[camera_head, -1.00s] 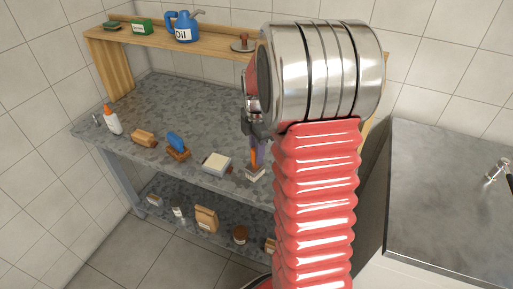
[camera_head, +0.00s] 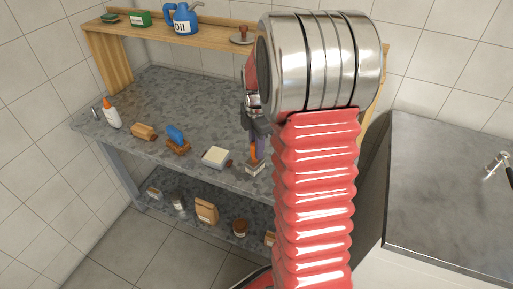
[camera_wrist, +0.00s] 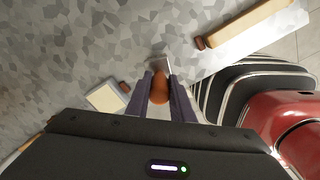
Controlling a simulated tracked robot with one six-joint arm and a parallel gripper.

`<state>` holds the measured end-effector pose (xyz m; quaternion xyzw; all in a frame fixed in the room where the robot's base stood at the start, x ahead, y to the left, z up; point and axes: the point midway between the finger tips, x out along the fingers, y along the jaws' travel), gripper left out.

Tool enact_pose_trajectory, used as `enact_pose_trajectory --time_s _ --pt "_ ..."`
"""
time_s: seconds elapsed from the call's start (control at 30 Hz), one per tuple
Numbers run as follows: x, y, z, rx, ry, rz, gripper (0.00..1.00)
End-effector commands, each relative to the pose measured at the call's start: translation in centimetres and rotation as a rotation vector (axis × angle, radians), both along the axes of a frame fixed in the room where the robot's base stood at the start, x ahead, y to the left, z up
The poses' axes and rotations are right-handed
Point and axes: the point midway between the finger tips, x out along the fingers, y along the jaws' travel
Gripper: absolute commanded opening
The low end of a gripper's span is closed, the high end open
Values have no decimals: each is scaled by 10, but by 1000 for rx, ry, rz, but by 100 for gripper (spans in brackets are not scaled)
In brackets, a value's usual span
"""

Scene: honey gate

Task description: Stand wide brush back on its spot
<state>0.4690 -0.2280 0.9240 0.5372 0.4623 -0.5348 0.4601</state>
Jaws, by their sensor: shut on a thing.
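The brush in my grip has an orange-brown handle (camera_wrist: 158,88) in the wrist view. In the head view its orange part and pale lower end (camera_head: 256,168) show below the jaws, close to the front edge of the grey counter (camera_head: 190,105). My gripper (camera_wrist: 159,90) is shut on this handle, with a dark finger on each side. The brush looks about upright. I cannot tell whether its lower end touches the counter. No marked spot for it can be made out. My arm hides the counter behind and to the right.
A pale block (camera_head: 215,157) lies just left of the brush, with a small brown piece beside it. Further left are a blue-topped wooden brush (camera_head: 177,138), a wooden block (camera_head: 143,131) and a white bottle (camera_head: 112,117). A blue oil can (camera_head: 185,20) stands on the upper shelf.

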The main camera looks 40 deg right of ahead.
Motion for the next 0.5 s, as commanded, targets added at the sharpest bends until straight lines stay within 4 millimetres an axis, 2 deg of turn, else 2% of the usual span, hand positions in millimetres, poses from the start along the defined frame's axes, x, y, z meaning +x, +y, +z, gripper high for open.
enact_pose_trajectory --time_s 0.5 --pt "0 1 -7 0 0 1 0"
